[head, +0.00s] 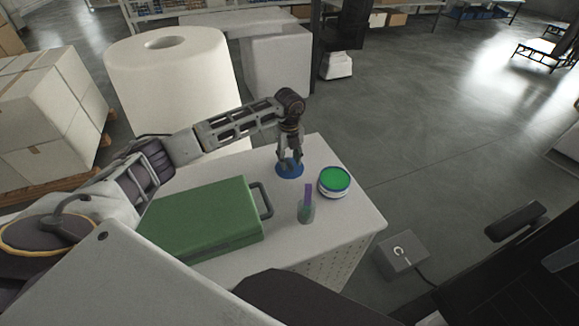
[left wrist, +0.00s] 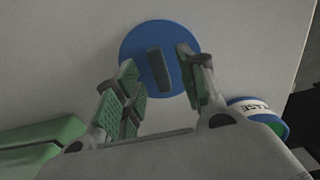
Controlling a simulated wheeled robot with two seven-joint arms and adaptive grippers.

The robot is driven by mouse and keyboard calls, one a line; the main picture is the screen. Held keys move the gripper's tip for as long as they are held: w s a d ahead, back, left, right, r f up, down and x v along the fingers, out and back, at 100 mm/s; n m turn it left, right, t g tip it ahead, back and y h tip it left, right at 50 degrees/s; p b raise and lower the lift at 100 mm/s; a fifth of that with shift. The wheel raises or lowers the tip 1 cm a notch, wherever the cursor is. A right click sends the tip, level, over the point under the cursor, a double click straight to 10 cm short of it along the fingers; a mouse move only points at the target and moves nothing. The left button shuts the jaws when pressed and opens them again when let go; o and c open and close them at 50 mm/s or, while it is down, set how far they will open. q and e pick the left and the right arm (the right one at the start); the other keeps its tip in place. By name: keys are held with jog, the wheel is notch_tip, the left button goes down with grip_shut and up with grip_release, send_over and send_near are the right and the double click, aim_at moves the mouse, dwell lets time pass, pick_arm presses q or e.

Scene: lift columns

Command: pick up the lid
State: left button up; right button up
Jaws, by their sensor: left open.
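The lid is a round blue disc (head: 283,172) lying flat on the white table, with a dark raised bar handle on top. In the left wrist view the lid (left wrist: 136,42) shows with its handle between the two fingers. My left gripper (head: 290,165) points down over the lid, its fingers open on either side of the handle. In the left wrist view the left gripper (left wrist: 163,82) shows a gap between its fingers and the handle. My right gripper does not show clearly.
A round tub with green contents (head: 334,179) stands just right of the lid. A small bottle with a purple top (head: 307,205) stands in front. A green case with a handle (head: 205,215) lies to the left on the white table (head: 345,232).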

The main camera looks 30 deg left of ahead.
pick_arm(q)
jog(key=shift+f, duration=0.6)
jog(key=shift+c, duration=0.5)
grip_shut()
